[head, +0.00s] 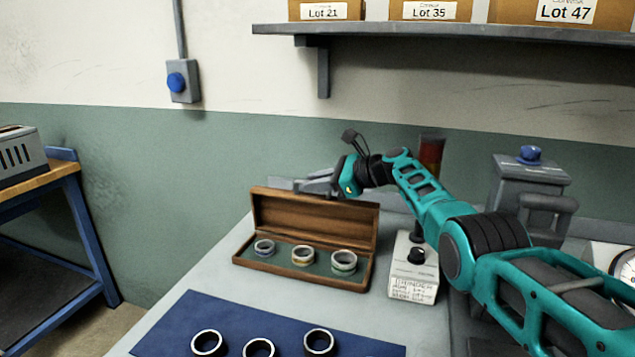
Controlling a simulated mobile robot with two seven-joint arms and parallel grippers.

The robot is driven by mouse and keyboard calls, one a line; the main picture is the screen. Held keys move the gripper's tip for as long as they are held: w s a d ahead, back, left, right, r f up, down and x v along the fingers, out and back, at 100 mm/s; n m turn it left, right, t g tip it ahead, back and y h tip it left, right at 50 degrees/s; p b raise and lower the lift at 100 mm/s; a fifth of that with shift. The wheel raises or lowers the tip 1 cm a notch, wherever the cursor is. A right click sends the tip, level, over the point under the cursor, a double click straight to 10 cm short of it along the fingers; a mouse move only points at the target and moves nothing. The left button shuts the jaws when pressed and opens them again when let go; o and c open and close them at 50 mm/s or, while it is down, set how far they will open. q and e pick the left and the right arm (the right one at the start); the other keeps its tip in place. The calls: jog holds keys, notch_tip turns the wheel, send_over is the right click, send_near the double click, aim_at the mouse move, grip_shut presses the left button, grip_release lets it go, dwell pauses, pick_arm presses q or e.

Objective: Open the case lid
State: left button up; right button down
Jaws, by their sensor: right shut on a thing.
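The brown wooden case (300,278) stands on the grey bench with its lid (314,222) raised about upright at the back. Three metal rings sit on the case's green lining: a left one (264,248), a middle one (302,256) and a right one (343,262). My right gripper (305,185) is at the lid's top edge and is shut on the lid. Its fingers point left, and the exact contact is partly hidden behind the lid. My left gripper is not in view.
A blue mat (200,312) with three dark rings lies in front of the case. A small control box (412,268) stands just right of it, and a grey machine (527,190) farther right. A shelf (450,33) with labelled boxes hangs above.

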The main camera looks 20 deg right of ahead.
jog(key=c, duration=1.2)
grip_release()
jog(key=shift+o, duration=0.2)
jog(key=shift+r, duration=0.5)
notch_tip(320, 180, up, 19)
jog(key=p, duration=0.2)
jog(key=shift+c, duration=0.2)
